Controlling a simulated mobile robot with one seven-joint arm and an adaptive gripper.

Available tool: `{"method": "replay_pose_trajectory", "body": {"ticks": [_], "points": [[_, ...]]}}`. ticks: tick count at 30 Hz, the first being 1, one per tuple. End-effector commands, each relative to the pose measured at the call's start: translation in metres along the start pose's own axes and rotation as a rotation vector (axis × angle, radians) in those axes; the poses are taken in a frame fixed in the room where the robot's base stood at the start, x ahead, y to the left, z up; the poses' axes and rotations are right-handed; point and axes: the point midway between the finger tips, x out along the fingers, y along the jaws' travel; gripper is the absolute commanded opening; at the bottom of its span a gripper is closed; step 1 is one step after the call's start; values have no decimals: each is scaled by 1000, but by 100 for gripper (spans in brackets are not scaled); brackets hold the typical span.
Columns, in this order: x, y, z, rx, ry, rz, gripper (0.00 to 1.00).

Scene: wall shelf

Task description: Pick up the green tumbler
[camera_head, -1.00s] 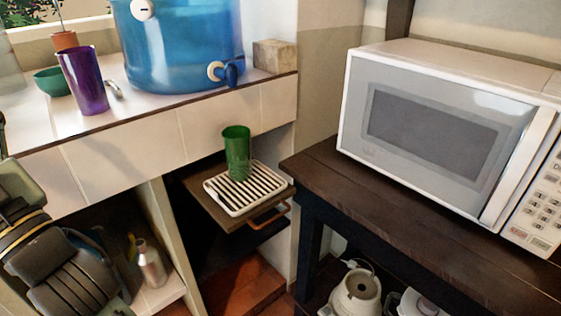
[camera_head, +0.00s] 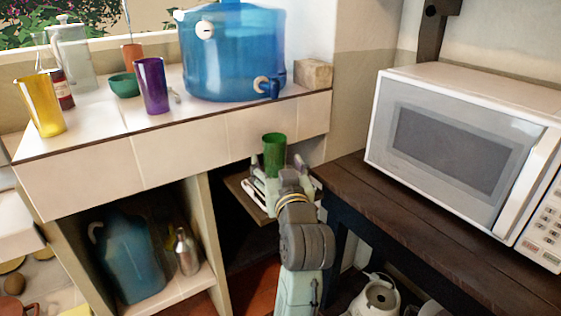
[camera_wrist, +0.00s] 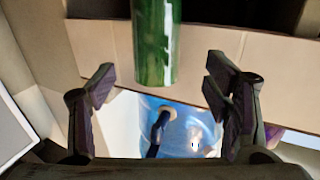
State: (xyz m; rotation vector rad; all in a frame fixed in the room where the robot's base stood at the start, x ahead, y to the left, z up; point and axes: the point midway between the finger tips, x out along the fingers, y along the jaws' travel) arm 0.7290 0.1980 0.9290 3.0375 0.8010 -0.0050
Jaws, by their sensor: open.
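The green tumbler (camera_head: 274,155) stands upright at the small pull-out shelf (camera_head: 243,186) below the tiled counter. In the head view my gripper (camera_head: 277,180) is at the shelf, just in front of the tumbler, and the arm hides the tumbler's base and most of the shelf. In the wrist view the tumbler (camera_wrist: 155,45) appears at the top centre, between the lines of the two fingers but beyond their tips. My gripper (camera_wrist: 170,88) is open there, with a finger on each side and nothing between them. Whether it touches the tumbler is not clear.
A purple cup (camera_head: 152,86), a yellow cup (camera_head: 42,104), a green bowl (camera_head: 124,86) and a blue water container (camera_head: 232,55) stand on the counter (camera_head: 180,147). A dark wooden table (camera_head: 400,205) with a microwave (camera_head: 450,150) is close on the right. The cabinet post (camera_head: 205,215) is left.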

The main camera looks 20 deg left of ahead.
Motion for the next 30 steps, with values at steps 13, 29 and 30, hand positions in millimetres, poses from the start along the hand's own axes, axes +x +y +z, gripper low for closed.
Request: {"method": "replay_pose_trajectory", "body": {"ticks": [13,29,30], "points": [[51,4,-6,1,0,-2,71],[72,5,-2,0,3,0,65],[72,5,-2,0,3,0,62]]}}
